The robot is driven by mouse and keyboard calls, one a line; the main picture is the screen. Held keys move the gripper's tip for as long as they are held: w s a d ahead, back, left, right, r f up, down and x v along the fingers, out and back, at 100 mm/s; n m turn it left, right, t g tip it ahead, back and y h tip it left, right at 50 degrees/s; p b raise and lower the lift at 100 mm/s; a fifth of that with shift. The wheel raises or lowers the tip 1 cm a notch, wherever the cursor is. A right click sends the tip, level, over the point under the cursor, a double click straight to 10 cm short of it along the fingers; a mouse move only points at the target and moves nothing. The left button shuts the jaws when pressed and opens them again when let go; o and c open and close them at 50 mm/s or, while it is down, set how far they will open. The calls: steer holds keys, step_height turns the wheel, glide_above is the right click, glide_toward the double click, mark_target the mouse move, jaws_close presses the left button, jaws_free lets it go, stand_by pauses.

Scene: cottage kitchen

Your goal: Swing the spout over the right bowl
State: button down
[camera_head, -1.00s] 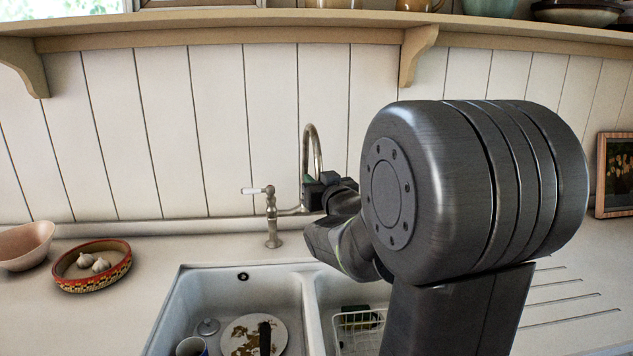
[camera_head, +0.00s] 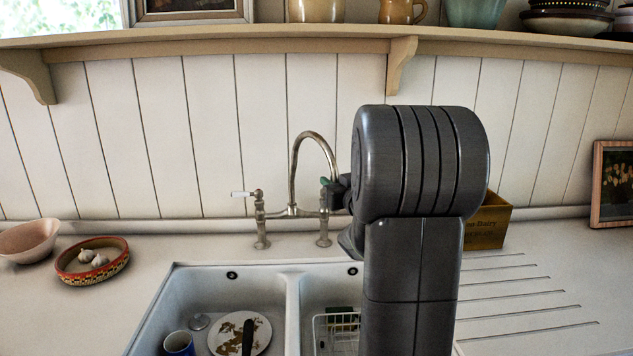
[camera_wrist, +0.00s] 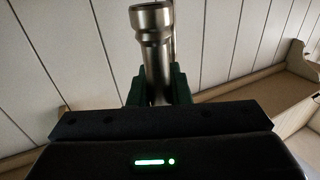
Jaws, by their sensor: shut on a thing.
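The metal gooseneck spout (camera_head: 296,160) rises from the bridge tap behind the sink and arches to the right in the head view. My gripper (camera_head: 330,185) is at its outer end, with a green finger pad showing. In the wrist view, the spout's end (camera_wrist: 153,45) stands between the green finger pads of my gripper (camera_wrist: 157,85), which is shut on it. The right bowl (camera_head: 313,290) is partly hidden behind my arm. The spout's end lies to the right of the divider (camera_head: 293,300) in the picture.
The left bowl (camera_head: 185,290) holds a plate (camera_head: 225,335), a blue mug (camera_head: 179,344) and a dark-handled thing. A white wire rack (camera_head: 322,335) sits in the right bowl. A wooden box (camera_head: 488,225) stands behind my arm. A shelf (camera_head: 230,48) runs above.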

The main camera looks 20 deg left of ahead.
steer(key=shift+w+d+p, duration=0.25)
steer(key=shift+w+d, duration=0.25)
steer(key=shift+w, duration=0.3)
steer(key=shift+w+d+p, duration=0.2)
steer(key=shift+w+d, duration=0.3)
steer(key=shift+w, duration=0.3)
steer(key=c, duration=1.3)
jaws_free()
steer(key=shift+c, duration=0.2)
steer(key=shift+s, duration=0.1)
steer(key=b+v, duration=0.2)
steer(key=v, duration=1.1)
steer(key=shift+s+d, duration=0.25)
steer(key=p+x, duration=0.1)
steer(key=x, duration=1.2)
steer(key=shift+w+a+p, duration=0.15)
steer(key=shift+a+p, duration=0.25)
